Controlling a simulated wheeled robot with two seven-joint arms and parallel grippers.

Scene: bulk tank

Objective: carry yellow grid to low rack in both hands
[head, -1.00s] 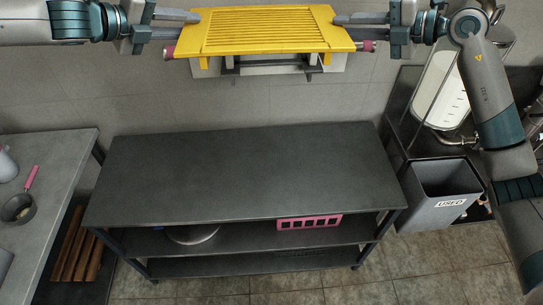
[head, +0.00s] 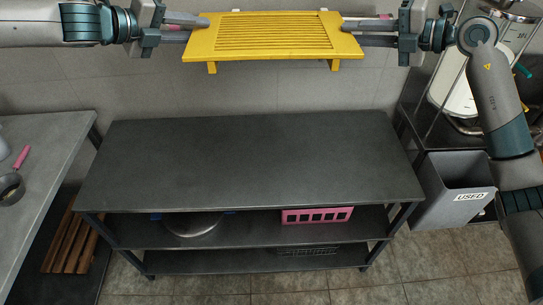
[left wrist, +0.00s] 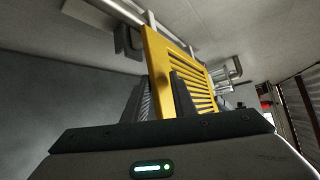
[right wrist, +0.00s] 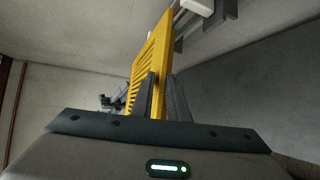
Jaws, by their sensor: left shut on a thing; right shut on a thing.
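The yellow grid (head: 272,36) is a slatted panel with short feet, held up roughly level at the top of the head view. My left gripper (head: 200,22) is shut on its left end. My right gripper (head: 350,25) is shut on its right end. The grid also shows between the fingers in the left wrist view (left wrist: 165,65) and in the right wrist view (right wrist: 152,60). The low rack (head: 250,160) is dark grey with a bare top and two lower shelves. It stands below and nearer than the grid, with a gap between them.
On the rack's middle shelf are a pink crate-like item (head: 317,215) and a round metal item (head: 192,225). A grey bin marked USED (head: 450,190) stands right of the rack. A grey table (head: 40,155) is at left, with a wooden slatted piece (head: 65,240) low beside it.

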